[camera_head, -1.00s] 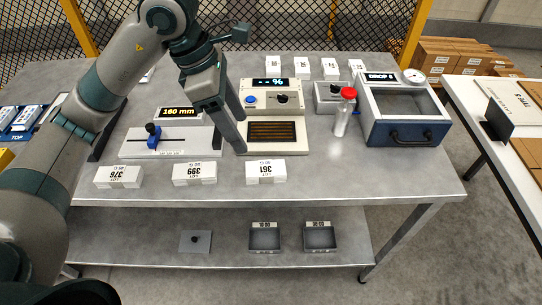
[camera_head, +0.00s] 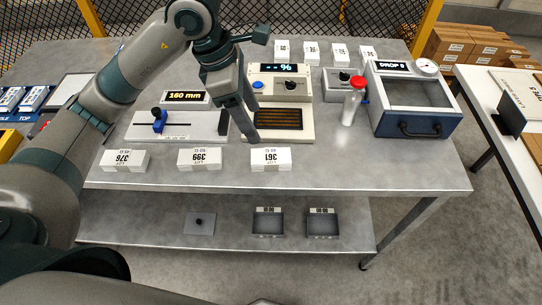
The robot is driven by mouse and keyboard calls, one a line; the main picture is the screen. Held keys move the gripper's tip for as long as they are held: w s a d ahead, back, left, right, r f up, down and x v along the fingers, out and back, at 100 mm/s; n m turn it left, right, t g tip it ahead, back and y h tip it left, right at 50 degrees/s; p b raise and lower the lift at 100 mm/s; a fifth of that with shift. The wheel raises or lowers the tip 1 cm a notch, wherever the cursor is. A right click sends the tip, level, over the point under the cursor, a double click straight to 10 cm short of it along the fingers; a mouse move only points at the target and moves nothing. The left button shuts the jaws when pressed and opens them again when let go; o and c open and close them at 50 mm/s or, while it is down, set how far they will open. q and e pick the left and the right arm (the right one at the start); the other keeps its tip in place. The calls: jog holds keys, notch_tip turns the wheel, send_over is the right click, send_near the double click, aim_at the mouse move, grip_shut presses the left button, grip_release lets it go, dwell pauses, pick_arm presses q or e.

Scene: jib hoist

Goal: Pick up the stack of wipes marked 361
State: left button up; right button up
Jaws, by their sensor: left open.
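The stack of wipes marked 361 (camera_head: 271,160) is a white block near the front edge of the grey metal table (camera_head: 330,176). It is the rightmost of three similar white stacks in a row. The stack marked 399 (camera_head: 199,159) is in the middle and the stack marked 376 (camera_head: 124,161) is at the left. My left gripper (camera_head: 251,136) points downward just behind and a little left of the 361 stack, apart from it and holding nothing. Its fingers overlap in this view. My right gripper is not in view.
Behind the row are a gauge reading 160 mm (camera_head: 186,97), a panel with a blue button (camera_head: 258,85) and a slotted plate (camera_head: 279,119). Open bins (camera_head: 267,224) sit on the lower shelf.

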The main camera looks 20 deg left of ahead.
pick_arm(q)
jog(key=p, duration=0.2)
send_over(270, 156)
jog(key=a, duration=0.2)
jog(key=f, duration=0.7)
jog(key=shift+s+d+f, duration=0.2)
jog(key=shift+s, duration=0.2)
jog(key=shift+w+d+f, duration=0.1)
jog(key=shift+f, duration=0.3)
jog(key=shift+p+x, duration=0.75)
jog(key=shift+p, duration=0.15)
jog(key=p+x, duration=0.1)
jog(key=x, duration=0.2)
jog(key=shift+f, duration=0.4)
jog(key=c, duration=1.2)
